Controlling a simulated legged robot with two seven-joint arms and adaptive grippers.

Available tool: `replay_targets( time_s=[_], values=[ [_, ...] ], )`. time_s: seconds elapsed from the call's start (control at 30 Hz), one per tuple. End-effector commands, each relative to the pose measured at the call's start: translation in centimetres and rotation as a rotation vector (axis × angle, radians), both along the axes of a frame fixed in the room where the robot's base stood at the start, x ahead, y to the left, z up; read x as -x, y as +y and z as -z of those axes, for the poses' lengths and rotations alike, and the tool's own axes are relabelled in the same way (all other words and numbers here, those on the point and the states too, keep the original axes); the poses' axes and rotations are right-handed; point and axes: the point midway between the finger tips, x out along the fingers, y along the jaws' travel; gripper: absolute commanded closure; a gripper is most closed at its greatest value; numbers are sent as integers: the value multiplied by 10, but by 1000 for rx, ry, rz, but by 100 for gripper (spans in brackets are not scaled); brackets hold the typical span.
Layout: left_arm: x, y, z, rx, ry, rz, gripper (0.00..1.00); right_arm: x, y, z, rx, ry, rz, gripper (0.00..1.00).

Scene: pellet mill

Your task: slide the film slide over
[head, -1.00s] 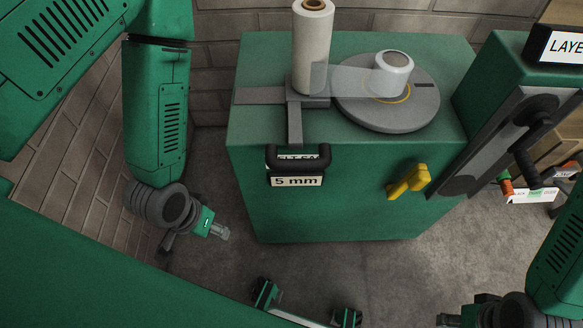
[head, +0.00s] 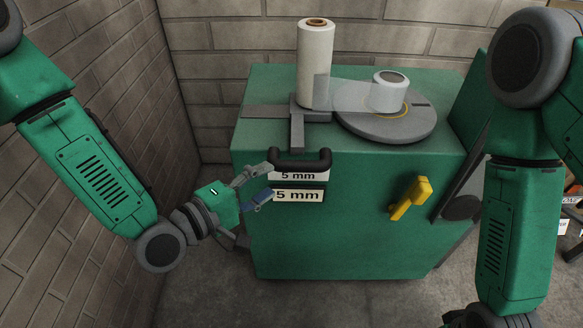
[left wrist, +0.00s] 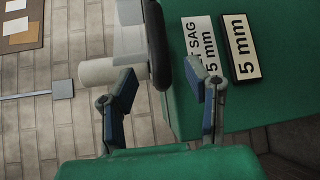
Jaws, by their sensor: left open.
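The film slide is a grey bracket (head: 310,114) on top of the green cabinet (head: 350,240). It carries an upright film roll (head: 313,65), and film runs from it to a white reel (head: 388,92) on a grey turntable (head: 385,125). A black handle (head: 298,162) sticks out at the cabinet's front edge below the bracket. My left gripper (head: 262,185) is open at the handle's left end. In the left wrist view the handle (left wrist: 158,45) lies between and beyond the open fingers, with no clear grip. My right gripper is mostly cut off at the bottom edge.
Two "5 mm" labels sit below the handle, the lower one (head: 298,196) on the cabinet front. A yellow lever (head: 409,198) juts out to the right. A brick wall (head: 225,60) stands behind and to the left. My right arm covers part of the right side.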

Motion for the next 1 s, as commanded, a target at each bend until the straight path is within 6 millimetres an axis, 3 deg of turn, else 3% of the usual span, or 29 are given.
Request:
replay_targets(
  time_s=[0.1, 0.33, 0.83, 0.93, 0.97, 1.0],
  values=[
    [-18, -22, 4, -4, -4, 4, 57, 0, 0, 4, 0, 0, 1, 59],
    [-45, -47, 10, -2, -3, 3, 57, 0, 0, 8, 1, 1, 1, 59],
    [-57, -58, 11, -1, 0, 0, 57, 0, 0, 9, 0, 1, 0, 59],
    [-57, -59, 11, -3, 0, 2, 92, 0, 0, 9, 0, 1, 0, 59],
    [-57, -59, 11, -3, 0, 2, 100, 0, 0, 9, 0, 1, 0, 59],
    [-57, -59, 12, -3, 1, 2, 100, 0, 0, 9, 0, 1, 1, 59]
  ],
)
